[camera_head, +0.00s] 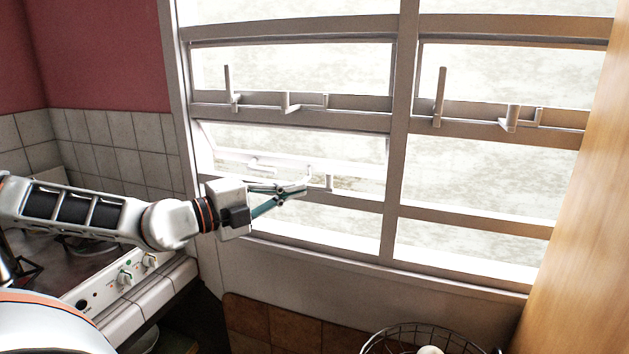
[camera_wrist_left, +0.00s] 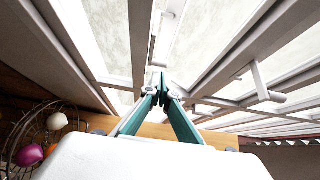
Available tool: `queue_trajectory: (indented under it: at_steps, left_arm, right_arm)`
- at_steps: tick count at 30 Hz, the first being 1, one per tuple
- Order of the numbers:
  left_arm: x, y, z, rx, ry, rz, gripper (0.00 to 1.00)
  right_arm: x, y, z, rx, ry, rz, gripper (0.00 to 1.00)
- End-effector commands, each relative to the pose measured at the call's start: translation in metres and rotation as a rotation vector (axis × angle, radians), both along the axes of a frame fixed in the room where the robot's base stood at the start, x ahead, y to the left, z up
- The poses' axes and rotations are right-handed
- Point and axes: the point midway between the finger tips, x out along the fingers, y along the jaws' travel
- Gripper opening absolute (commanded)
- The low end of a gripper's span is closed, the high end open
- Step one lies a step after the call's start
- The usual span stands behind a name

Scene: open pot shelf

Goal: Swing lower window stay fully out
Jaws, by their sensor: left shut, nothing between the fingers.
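The lower left window pane (camera_head: 290,165) stands tilted in its frame, away from the plane of the bars around it. Pale parts of the lower window stay (camera_head: 262,163) show along its bottom, and a small peg (camera_head: 329,182) stands on the sill bar to the right. My left gripper (camera_head: 303,187) is shut and empty, its fingertips at the stay near that peg; I cannot tell whether they touch it. In the left wrist view its fingertips (camera_wrist_left: 160,88) meet in front of the window bars. The fingers partly hide the stay. My right gripper is not in view.
Two upper stays (camera_head: 285,102) (camera_head: 510,118) sit on the bar above. A stove (camera_head: 120,275) stands at lower left, and a wire basket (camera_head: 430,338) with round items at the bottom right. A wooden panel (camera_head: 575,200) bounds the right side.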

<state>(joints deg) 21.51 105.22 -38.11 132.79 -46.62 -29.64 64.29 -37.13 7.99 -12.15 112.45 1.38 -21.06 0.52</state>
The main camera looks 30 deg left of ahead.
Motion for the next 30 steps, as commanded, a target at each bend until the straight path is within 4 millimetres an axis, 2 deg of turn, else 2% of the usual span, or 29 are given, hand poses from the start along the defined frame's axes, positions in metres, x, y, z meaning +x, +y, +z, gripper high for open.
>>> queue_trajectory:
  at_steps: [5,17,24,30]
  left_arm:
    - [0.016,-0.006,0.001,-0.006,0.001,0.001,0.00]
    - [0.035,-0.012,-0.002,-0.004,0.003,0.003,0.00]
    - [0.045,-0.015,-0.005,-0.001,0.000,0.008,0.00]
    - [0.051,-0.017,-0.004,-0.001,0.000,0.005,0.00]
  right_arm:
    - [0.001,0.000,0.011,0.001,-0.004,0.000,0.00]
    - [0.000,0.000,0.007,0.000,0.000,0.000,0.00]
    - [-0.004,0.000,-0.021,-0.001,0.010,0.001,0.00]
    - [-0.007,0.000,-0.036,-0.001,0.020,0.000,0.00]
